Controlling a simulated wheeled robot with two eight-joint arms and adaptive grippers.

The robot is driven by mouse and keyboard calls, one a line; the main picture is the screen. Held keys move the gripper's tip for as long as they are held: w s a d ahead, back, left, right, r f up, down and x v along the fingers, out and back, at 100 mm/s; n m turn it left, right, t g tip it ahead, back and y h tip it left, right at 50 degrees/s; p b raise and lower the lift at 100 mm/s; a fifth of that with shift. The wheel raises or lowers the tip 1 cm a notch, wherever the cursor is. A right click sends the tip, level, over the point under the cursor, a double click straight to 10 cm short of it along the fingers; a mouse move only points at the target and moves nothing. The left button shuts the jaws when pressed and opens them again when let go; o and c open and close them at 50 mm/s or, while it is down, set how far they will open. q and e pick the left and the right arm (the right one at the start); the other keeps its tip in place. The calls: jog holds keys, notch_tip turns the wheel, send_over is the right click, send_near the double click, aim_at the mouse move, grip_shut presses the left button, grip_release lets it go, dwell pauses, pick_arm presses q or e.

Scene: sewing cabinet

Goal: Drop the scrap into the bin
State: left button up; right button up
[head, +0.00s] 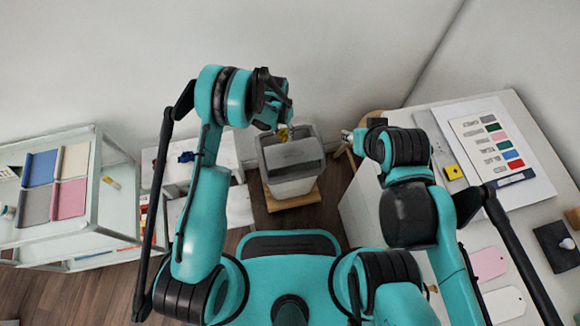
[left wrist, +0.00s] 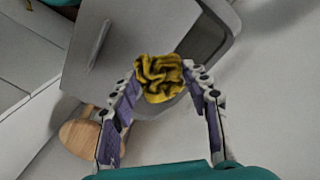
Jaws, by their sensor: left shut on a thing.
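A crumpled yellow scrap (left wrist: 160,77) is held between the fingertips of my left gripper (left wrist: 166,84). In the head view the scrap (head: 283,133) shows small below my left gripper (head: 276,125), at the far rim of the bin. The bin (head: 290,187) is a light grey box with a darker grey top panel (head: 292,153). In the left wrist view the bin's rim (left wrist: 222,59) and a dark gap lie behind the scrap. My right gripper (head: 354,136) is near the right table's edge; its fingers are too small to read.
The bin stands on a wooden base (head: 292,200) against the wall. A shelf cart (head: 100,215) with folded cloths is at the left. A white table (head: 520,115) with colour swatches and a yellow square (head: 453,172) is at the right. A round wooden stool top (left wrist: 88,138) is near the bin.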

pick_arm(q)
jog(key=o, duration=0.7)
jog(key=shift+o, duration=0.2)
notch_tip(320, 180, up, 12)
jog(key=shift+w+a, duration=0.2)
jog(key=shift+a, duration=0.2)
